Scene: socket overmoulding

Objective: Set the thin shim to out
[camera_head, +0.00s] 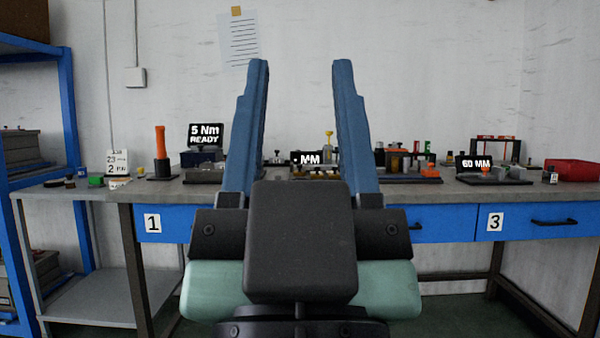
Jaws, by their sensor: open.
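My gripper (300,78) is open and empty. Its two blue fingers point up in front of the workbench (450,188), with a wide gap between them. The wrist hides much of the middle of the bench. I cannot pick out the thin shim; the small items on the bench are too small to tell apart. A sign partly reading "MM" (306,158) shows between the fingers, above a row of small brass-coloured pieces. Another sign reading "60 MM" (476,163) stands at the right.
A "5 Nm READY" display (205,135) and an orange-handled tool (161,143) stand at the left of the bench. A red bin (573,171) is at the far right. Blue drawers (540,220) run under the top. A blue shelf rack (70,110) stands at the left.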

